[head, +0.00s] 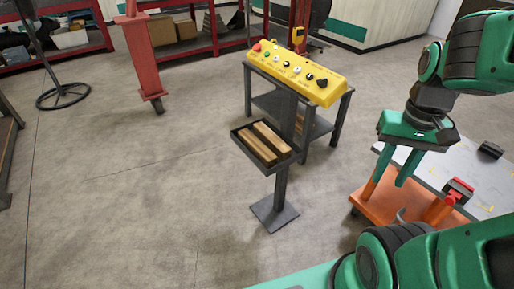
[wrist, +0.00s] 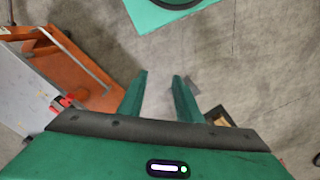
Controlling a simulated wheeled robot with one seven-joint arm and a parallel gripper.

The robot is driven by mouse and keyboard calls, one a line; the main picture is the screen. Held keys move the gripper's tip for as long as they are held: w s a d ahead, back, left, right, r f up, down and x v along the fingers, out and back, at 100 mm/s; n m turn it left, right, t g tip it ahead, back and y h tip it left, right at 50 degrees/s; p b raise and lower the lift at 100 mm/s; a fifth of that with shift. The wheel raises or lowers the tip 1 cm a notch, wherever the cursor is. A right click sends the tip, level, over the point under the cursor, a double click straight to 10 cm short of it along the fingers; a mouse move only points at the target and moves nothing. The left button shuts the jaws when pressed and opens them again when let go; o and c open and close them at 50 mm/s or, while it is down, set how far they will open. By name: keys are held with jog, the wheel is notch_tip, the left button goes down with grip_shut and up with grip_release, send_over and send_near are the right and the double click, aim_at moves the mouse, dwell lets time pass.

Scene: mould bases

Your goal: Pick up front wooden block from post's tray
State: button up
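A dark tray (head: 284,160) sits on top of a post (head: 281,190) with a flat floor plate. Two wooden blocks lie side by side in it: the front wooden block (head: 257,147) on the near-left side and the back block (head: 272,138) behind it. My green gripper (head: 386,186) is to the right of the tray, clear of it, with its fingers pointing down. The fingers are apart with nothing between them, as the wrist view (wrist: 159,74) also shows. In the wrist view, part of what looks like the tray (wrist: 214,112) shows beyond the gripper body, mostly hidden.
A yellow control panel (head: 297,75) with several buttons stands on a dark stand right behind the tray. An orange cart (head: 385,205) with a grey top stands below and right of my gripper. A red post (head: 140,55) stands further back. Floor left of the tray is clear.

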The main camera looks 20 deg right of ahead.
jog(key=o, duration=0.4)
jog(key=shift+c, duration=0.2)
jog(key=n+t+y, duration=0.4)
jog(key=n+t, duration=0.6)
jog(key=t, duration=0.1)
send_near(259, 146)
jog(key=shift+w+a+f, duration=0.15)
jog(key=shift+w+a, duration=0.1)
jog(key=shift+a, duration=0.15)
jog(key=shift+w+f+t, duration=0.3)
jog(key=shift+f+t, duration=0.1)
jog(key=shift+w+f, duration=0.2)
jog(key=shift+w, duration=0.05)
jog(key=x, duration=0.5)
jog(key=shift+x, duration=2.6)
jog(key=shift+d+f, duration=0.1)
jog(key=shift+f, duration=0.1)
grip_shut()
